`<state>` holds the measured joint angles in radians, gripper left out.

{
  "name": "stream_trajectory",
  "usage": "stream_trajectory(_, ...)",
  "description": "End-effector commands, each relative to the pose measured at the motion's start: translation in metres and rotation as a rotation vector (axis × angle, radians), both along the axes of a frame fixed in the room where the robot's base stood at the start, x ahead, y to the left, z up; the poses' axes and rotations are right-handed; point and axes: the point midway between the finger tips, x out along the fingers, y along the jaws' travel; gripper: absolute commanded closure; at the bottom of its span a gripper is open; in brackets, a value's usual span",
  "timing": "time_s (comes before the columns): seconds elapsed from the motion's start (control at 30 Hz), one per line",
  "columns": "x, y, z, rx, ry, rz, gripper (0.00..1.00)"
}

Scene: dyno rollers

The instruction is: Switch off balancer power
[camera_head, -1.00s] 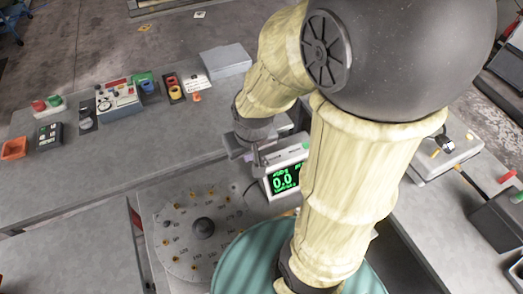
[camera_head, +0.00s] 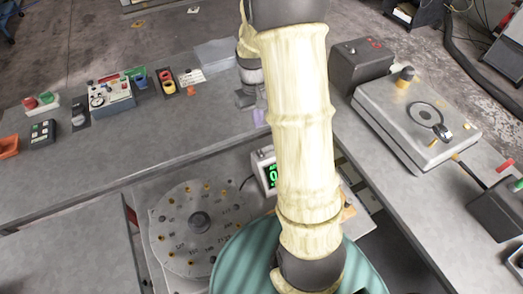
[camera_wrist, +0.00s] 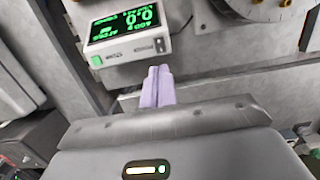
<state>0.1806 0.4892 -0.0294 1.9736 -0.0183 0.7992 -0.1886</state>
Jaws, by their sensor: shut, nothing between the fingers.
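The balancer is a small light grey box with a green-lit display (camera_head: 272,177). In the head view my arm hides its right part. In the wrist view the balancer (camera_wrist: 130,57) is at upper left, its display lit and reading 0.0 upside down. A green button (camera_wrist: 97,61) and a small grey switch-like part (camera_wrist: 160,45) sit on its face at opposite ends. My gripper (camera_wrist: 158,72) is shut and empty, its pale fingertips just below the balancer's face in the wrist view, apparently apart from it. In the head view the gripper (camera_head: 259,116) is behind the balancer, partly hidden by my arm.
A round dial plate (camera_head: 185,250) with pegs lies left of the balancer. Control boxes (camera_head: 110,95) line the left bench. A grey machine box (camera_head: 418,120) with a round fitting sits on the right bench.

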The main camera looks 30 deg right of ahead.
Motion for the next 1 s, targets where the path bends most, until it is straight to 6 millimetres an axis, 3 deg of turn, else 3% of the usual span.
stream_trajectory(0.57,0.003,-0.006,-0.012,0.003,0.02,0.001,1.0)
stream_trajectory(1.0,-0.008,-0.003,-0.079,0.004,0.023,0.005,1.0)
